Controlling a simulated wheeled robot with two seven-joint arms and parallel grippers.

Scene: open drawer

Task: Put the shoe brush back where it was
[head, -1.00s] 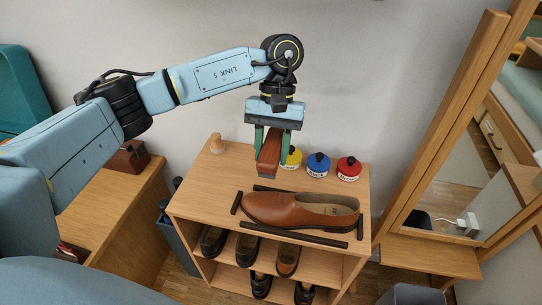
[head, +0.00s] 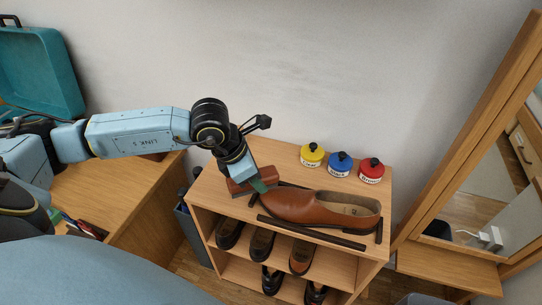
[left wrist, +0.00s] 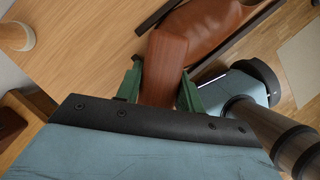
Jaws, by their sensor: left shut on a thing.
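The shoe brush (head: 239,187), a reddish-brown wooden block, is in my left gripper (head: 256,183) low over the left part of the shelf top. In the left wrist view the brush (left wrist: 165,58) sits between the two green fingers (left wrist: 160,92), which are shut on it. The brown leather shoe (head: 325,208) lies on the shelf top (head: 275,152) with its toe toward the brush. In the left wrist view the shoe (left wrist: 205,32) lies just beyond the brush; I cannot tell whether they touch. My right gripper is not in view.
Dark strips (head: 310,233) frame the shoe. Yellow (head: 312,155), blue (head: 339,163) and red (head: 371,170) tins stand at the back. A pale wooden knob (left wrist: 15,37) stands on the top. More shoes (head: 262,243) fill the lower shelves. A mirror (head: 490,180) stands right.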

